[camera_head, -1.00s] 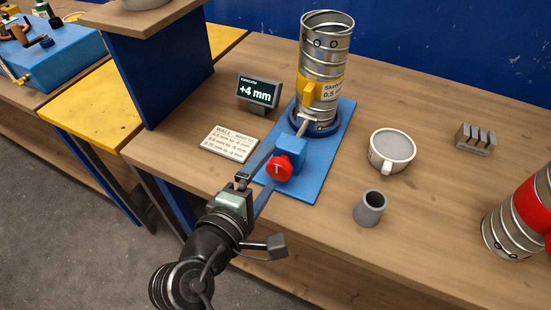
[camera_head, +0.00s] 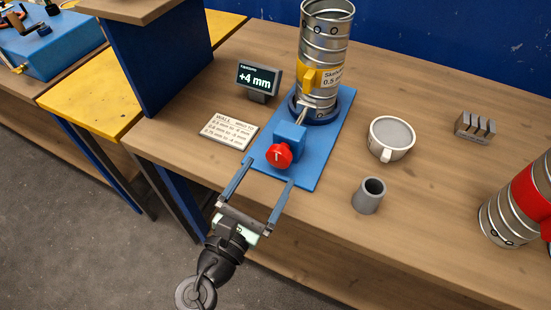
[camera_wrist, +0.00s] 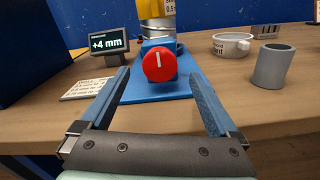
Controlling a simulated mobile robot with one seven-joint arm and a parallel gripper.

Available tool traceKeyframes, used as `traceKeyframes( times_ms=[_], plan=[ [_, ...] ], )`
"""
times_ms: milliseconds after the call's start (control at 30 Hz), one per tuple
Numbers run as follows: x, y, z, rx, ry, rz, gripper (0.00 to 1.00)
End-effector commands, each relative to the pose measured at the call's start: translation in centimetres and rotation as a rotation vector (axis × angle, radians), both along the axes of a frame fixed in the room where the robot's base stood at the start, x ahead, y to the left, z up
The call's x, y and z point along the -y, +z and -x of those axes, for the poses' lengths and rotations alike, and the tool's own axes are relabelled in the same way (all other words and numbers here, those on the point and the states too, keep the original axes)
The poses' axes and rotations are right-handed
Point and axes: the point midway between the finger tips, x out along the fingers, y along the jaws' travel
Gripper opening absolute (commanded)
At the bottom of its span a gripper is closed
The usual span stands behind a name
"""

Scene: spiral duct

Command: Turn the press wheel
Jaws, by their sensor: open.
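The red press wheel (camera_head: 279,156) is a knob with a white mark, on the front of a blue block (camera_head: 290,136) fixed to a blue base plate (camera_head: 320,160). In the wrist view the wheel (camera_wrist: 159,65) sits between my fingers and beyond their tips, its white mark close to upright. A spiral metal duct (camera_head: 323,60) with a yellow clamp stands behind the block. My gripper (camera_head: 268,172) is open and empty, in front of the wheel and apart from it. The display (camera_head: 258,79) reads +4 mm.
A white card (camera_head: 229,131) with wall thickness lines lies left of the plate. A mug (camera_head: 391,138), a grey cup (camera_head: 369,195), a slotted block (camera_head: 475,127) and another duct (camera_head: 518,208) stand to the right. A blue upright panel (camera_head: 165,70) rises at the left.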

Motion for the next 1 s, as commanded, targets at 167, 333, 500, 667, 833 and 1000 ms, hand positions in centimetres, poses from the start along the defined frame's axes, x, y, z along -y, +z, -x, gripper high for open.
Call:
traceKeyframes(
  times_ms=[167, 333, 500, 667, 833, 1000],
  plan=[
    [1.5, 0.1, -2.6, 0.001, -0.001, 0.0, 0.96],
    [2.2, 0.0, -3.8, 0.0, -0.001, -0.001, 0.96],
    [2.4, 0.0, -4.1, 0.001, 0.0, -0.002, 0.96],
    [2.4, 0.0, -4.1, 0.001, 0.0, -0.002, 0.96],
    [2.3, 0.0, -4.1, 0.001, 0.0, -0.002, 0.65],
    [2.3, 0.0, -4.0, 0.001, 0.0, -0.002, 0.35]
  ],
)
